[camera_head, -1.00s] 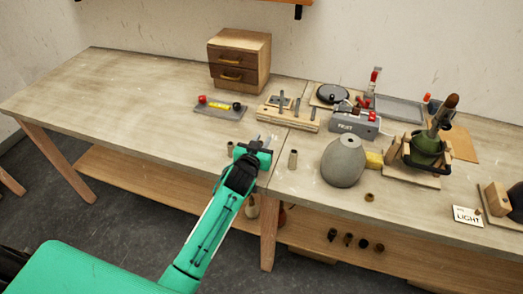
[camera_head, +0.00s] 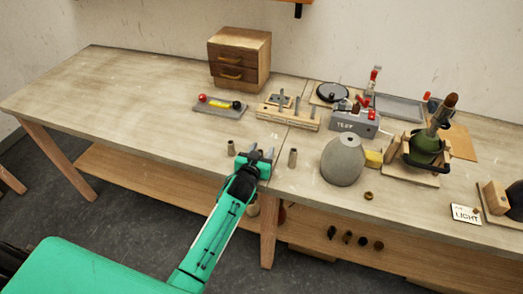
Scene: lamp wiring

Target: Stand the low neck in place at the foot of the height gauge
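My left gripper (camera_head: 262,153) is over the front edge of the bench, its two fingers apart with nothing seen between them. A short grey-brown neck (camera_head: 231,148) stands upright just left of it. A second, slightly taller-looking neck (camera_head: 292,158) stands upright to its right, apart from the fingers. The left one looks like the low neck, but the size difference is small. I cannot pick out the height gauge for certain; a wooden block with upright pegs (camera_head: 288,115) stands behind the gripper. My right gripper is not in view.
A grey rounded lamp body (camera_head: 342,162) stands to the right, with a small brass ring (camera_head: 368,196) in front. The bench's left part is clear.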

